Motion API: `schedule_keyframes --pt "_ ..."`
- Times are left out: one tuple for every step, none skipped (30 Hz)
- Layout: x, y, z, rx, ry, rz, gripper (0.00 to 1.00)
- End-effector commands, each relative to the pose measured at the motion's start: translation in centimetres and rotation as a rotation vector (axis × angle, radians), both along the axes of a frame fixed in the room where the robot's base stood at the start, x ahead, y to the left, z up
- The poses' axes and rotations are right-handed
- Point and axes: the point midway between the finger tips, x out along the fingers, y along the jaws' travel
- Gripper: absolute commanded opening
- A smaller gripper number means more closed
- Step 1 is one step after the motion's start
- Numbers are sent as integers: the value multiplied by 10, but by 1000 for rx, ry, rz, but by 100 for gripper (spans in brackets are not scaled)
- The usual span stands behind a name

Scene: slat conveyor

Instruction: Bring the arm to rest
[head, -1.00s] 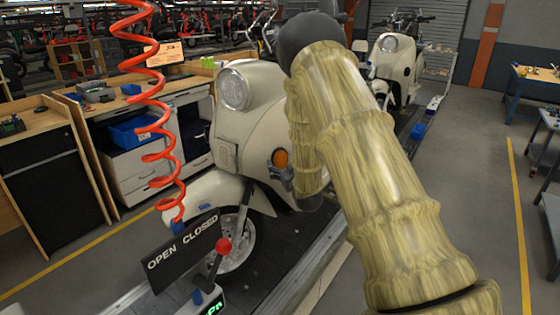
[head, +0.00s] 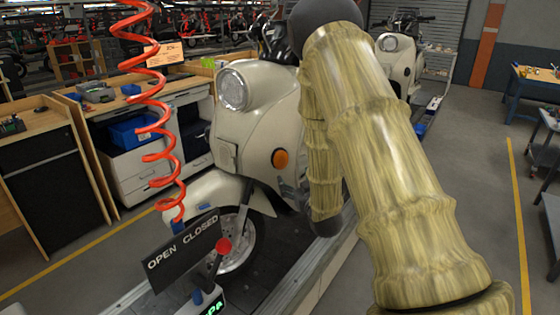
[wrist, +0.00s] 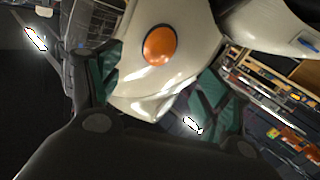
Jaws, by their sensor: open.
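My arm, in a tan ribbed sleeve, crosses the right half of the head view in front of the scooters. Its lower end hangs beside the near scooter, and my gripper cannot be made out in that view. In the wrist view my gripper (wrist: 150,110) is open, with its two green-padded fingers wide apart and nothing between them touching either. The cream scooter (head: 255,110) stands on the slat conveyor, and its orange lamp (head: 280,159) shows beyond the fingers in the wrist view (wrist: 160,45).
A red coiled hose (head: 160,130) hangs at the left. A sign reading OPEN CLOSED (head: 182,249) and a red-knobbed lever (head: 223,246) stand at the front. A second scooter (head: 396,65) is behind my arm. Grey floor (head: 475,200) is clear at right.

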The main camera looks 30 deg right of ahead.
Motion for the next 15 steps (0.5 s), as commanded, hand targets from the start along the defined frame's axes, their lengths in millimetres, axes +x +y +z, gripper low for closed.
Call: schedule_keyframes --pt "0 0 0 0 0 0 77" --pt "0 0 0 0 0 0 77" --pt "0 0 0 0 0 0 77" --pt "0 0 0 0 0 0 77" --pt "0 0 0 0 0 0 77" --pt "0 0 0 0 0 0 77" --pt "0 0 0 0 0 0 77" --pt "0 0 0 0 0 0 77" --pt "0 0 0 0 0 0 77" --pt "0 0 -1 0 2 0 77" --pt "0 1 -3 2 6 0 77" --pt "-1 3 -7 5 17 1 77" --pt "-3 5 -12 9 29 1 77" --pt "-4 8 -20 14 46 1 77" --pt "-8 14 -32 21 74 3 77"
